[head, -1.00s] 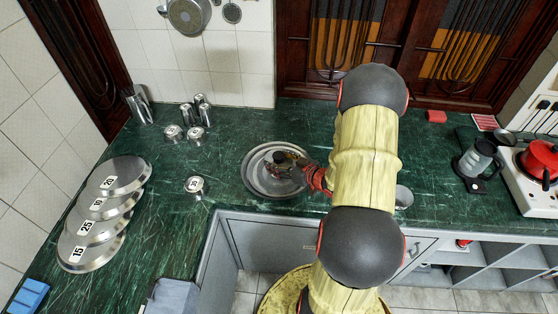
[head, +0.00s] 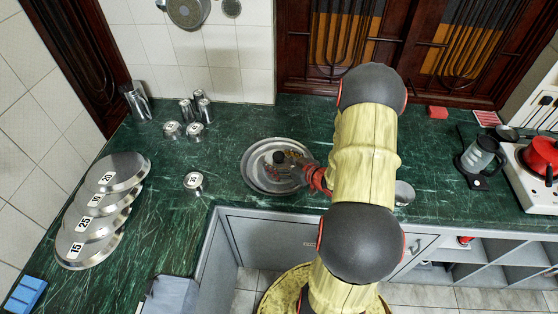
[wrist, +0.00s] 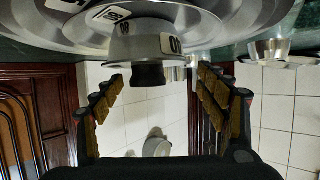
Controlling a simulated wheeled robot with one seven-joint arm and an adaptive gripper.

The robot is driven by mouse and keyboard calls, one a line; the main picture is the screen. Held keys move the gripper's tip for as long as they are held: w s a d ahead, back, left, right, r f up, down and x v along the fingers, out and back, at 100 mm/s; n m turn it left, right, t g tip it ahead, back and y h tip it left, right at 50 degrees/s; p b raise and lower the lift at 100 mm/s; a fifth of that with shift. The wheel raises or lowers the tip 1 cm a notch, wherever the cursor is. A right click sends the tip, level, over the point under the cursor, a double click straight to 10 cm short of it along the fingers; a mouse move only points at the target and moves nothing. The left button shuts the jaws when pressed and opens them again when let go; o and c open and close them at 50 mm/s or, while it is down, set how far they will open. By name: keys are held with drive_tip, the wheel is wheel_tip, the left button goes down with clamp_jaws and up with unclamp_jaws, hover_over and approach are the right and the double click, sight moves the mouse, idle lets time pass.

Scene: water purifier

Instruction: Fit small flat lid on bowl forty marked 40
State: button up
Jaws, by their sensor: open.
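A small flat metal lid with a black knob (head: 279,157) is within the round metal dish (head: 254,181) on the green counter. The wrist view appears upside down; there the black knob (wrist: 148,74) is in front of my fingers, roughly between them. A silver bowl with a white label reading like 40 (wrist: 172,44) is right at the knob. The lid appears to lie on this bowl; I cannot tell whether it sits flush. My gripper (wrist: 160,92) is open, its fingers spread apart. In the head view my gripper (head: 296,168) comes in from the right, low over the dish.
Several large lids marked 15, 25, 10 and 20 (head: 97,214) overlap at the left. Small labelled metal containers (head: 194,183) stand left of the dish, with metal cups (head: 201,105) behind. A glass jug (head: 480,158) and red pot (head: 541,156) are at the right.

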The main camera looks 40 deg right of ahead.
idle(0.3)
drive_tip(key=v, duration=1.2)
idle(0.4)
